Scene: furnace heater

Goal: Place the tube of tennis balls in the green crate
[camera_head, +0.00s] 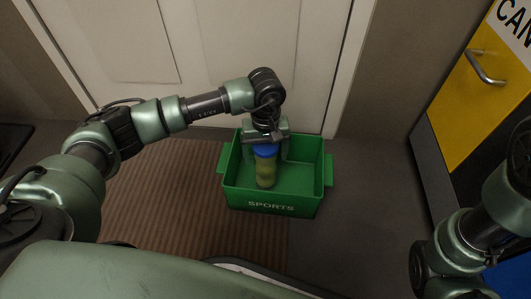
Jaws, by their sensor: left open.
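The green crate (308,182), marked SPORTS, stands on the floor in front of the door. The tube of tennis balls (265,172), clear with yellow-green balls and a blue lid, is upright inside the crate. My left gripper (265,140) is directly above the tube, open, with its fingers around or beside the blue lid. Whether the fingers touch the lid cannot be told. The tube's bottom seems to be at the crate floor, partly hidden by the front wall. My right arm shows at the right edge, but its gripper is not visible.
A closed white door (180,45) is behind the crate. A brown striped mat (165,200) lies to the left of it. A yellow and grey cabinet (485,110) with a metal handle stands at the right. Grey floor (375,185) is clear between crate and cabinet.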

